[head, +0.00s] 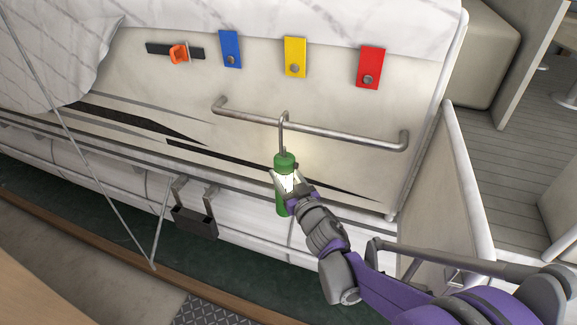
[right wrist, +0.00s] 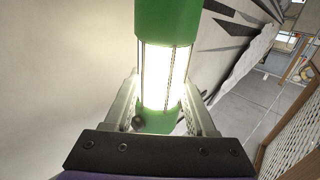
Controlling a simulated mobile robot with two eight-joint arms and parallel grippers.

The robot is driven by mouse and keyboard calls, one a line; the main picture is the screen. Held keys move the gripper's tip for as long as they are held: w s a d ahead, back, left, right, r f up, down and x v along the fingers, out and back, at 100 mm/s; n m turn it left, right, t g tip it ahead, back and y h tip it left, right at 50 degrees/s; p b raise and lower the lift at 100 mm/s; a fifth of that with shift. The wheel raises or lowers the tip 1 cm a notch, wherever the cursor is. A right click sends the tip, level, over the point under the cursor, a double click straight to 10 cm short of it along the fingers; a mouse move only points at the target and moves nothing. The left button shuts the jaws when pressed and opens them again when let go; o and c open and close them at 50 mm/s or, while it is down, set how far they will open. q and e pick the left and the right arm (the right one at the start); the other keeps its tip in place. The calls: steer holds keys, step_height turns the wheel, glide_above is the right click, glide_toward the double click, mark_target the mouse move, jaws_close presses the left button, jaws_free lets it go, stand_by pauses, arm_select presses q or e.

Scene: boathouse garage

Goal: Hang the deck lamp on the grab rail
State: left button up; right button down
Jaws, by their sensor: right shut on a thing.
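The deck lamp (head: 284,161) is a green cylinder with a lit white middle and a thin grey hook on top. My right gripper (head: 287,184) is shut around its middle and holds it upright in front of the boat's side. The hook's curved top overlaps the grab rail (head: 345,134) left of the rail's middle; I cannot tell whether it rests on the rail. In the right wrist view the glowing lamp (right wrist: 165,75) stands between the two fingers, its hook out of frame. My left gripper is not in view.
Blue (head: 231,49), yellow (head: 295,57) and red (head: 370,67) tags and an orange clip (head: 179,54) are fixed above the rail. A dark bracket box (head: 194,222) hangs lower left. A white post and panel (head: 462,190) stand right of the rail.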

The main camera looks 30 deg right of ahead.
steer(key=shift+s, duration=0.1)
stand_by(0.4)
steer(key=shift+w+d+f+b, duration=1.5)
steer(key=shift+d+f+b, duration=0.2)
steer(key=shift+b, duration=0.3)
steer(key=shift+c, duration=0.7)
jaws_free()
steer(key=shift+f, duration=0.15)
